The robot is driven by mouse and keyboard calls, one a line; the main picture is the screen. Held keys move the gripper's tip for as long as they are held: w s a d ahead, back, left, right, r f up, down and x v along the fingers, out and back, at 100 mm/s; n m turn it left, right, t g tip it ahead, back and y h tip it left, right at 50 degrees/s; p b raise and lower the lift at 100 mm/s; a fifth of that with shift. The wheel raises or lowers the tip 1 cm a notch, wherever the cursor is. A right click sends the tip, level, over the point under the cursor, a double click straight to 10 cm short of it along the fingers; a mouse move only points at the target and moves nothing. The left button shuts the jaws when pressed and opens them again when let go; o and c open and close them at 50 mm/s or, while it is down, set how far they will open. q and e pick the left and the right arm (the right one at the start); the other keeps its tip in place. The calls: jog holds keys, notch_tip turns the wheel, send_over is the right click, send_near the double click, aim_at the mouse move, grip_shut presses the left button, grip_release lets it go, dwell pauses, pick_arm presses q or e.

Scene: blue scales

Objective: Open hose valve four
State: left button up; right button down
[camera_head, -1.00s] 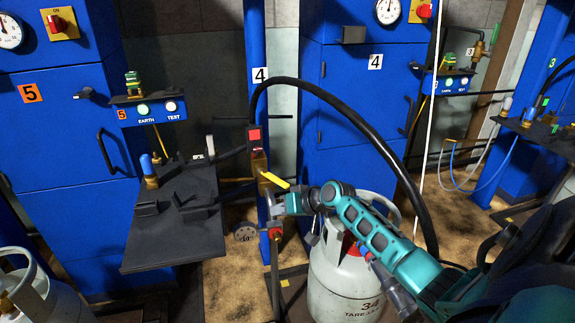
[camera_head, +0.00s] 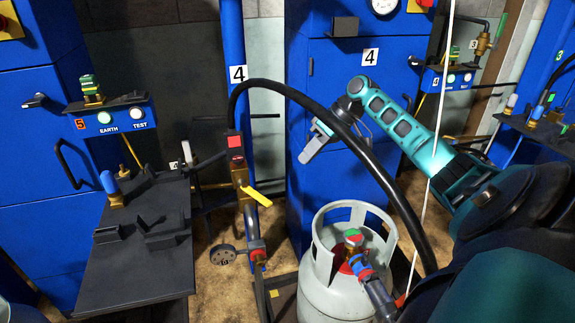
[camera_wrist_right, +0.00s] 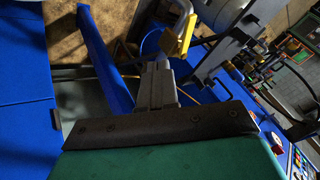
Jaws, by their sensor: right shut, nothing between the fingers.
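Hose valve four (camera_head: 241,177) is a brass valve on the blue post marked 4, below a red and black fitting. Its yellow lever (camera_head: 257,196) slants down and to the right from the brass body. A black hose (camera_head: 330,117) arches from the fitting over to the right. My right gripper (camera_head: 303,157) is shut and empty, up and to the right of the lever and apart from it, by the hose in the picture. In the wrist view its grey fingers (camera_wrist_right: 156,84) show, with a yellow piece beyond that I cannot identify surely. My left gripper is not in view.
A grey gas cylinder (camera_head: 330,285) stands below my right arm, with a red and green valve on top. A dark shelf (camera_head: 140,255) juts out at left. Blue cabinets (camera_head: 345,190) stand behind.

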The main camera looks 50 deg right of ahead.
aim_at(256, 195)
jog(key=w+a+f+b, duration=0.2)
jog(key=w+a+f, duration=0.1)
jog(key=a+f, duration=0.4)
jog(key=shift+w+a+f, duration=0.15)
jog(key=shift+a+f, duration=0.2)
jog(key=shift+a, duration=0.45)
